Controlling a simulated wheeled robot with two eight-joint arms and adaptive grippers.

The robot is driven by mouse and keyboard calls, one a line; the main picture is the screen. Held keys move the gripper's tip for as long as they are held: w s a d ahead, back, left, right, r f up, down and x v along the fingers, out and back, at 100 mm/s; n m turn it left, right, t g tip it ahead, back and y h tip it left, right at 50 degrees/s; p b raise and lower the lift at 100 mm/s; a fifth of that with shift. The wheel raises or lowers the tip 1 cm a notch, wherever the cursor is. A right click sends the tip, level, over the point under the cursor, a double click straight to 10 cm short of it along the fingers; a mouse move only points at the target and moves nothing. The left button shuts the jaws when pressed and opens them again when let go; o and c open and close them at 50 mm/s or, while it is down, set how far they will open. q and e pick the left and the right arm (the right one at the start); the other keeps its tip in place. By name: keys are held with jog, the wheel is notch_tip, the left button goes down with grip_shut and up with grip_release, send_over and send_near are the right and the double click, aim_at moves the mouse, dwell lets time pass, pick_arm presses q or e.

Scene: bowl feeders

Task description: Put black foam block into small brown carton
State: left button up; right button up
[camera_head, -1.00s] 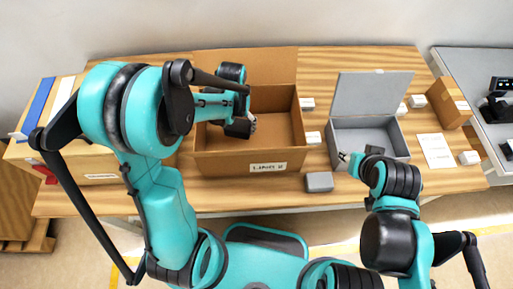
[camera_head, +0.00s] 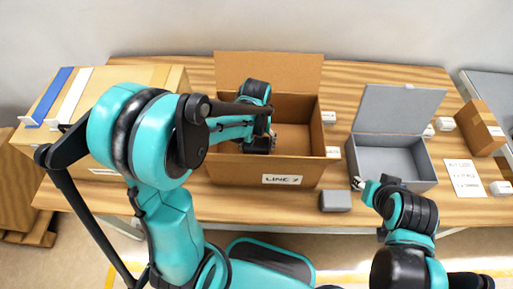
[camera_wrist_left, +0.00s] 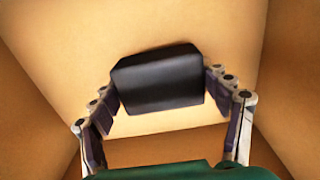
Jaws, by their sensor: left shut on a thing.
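The black foam block (camera_wrist_left: 160,78) shows in the left wrist view, held between the two fingers of my left gripper (camera_wrist_left: 163,92), with tan cardboard walls and floor around it. The block cannot be made out clearly there. I cannot tell whether the block touches the carton floor. My right gripper (camera_head: 358,184) is by the front left corner of the grey box; its fingers are too small to read.
An open grey box (camera_head: 410,176) with a raised lid stands right of the carton. A small grey block (camera_head: 335,201) lies at the table's front. A closed brown box (camera_head: 480,127), a paper sheet (camera_head: 465,178) and several small white blocks are at right. A large box (camera_head: 110,160) fills the left.

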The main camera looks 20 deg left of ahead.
aim_at(256, 143)
pick_arm(q)
jog(key=shift+f, duration=0.5)
pick_arm(e)
jog(key=shift+f, duration=0.25)
pick_arm(q)
jog(key=shift+f, duration=0.2)
jog(key=o, duration=0.9)
jog(key=shift+o, duration=0.2)
pick_arm(e)
jog(key=shift+f, duration=0.15)
pick_arm(q)
jog(key=shift+r, duration=0.1)
notch_tip(256, 143, up, 11)
jog(key=p, duration=0.4)
jog(key=shift+r+p, duration=0.1)
jog(key=shift+p, duration=0.2)
jog(key=shift+r, duration=0.55)
pick_arm(e)
jog(key=shift+r, duration=2.55)
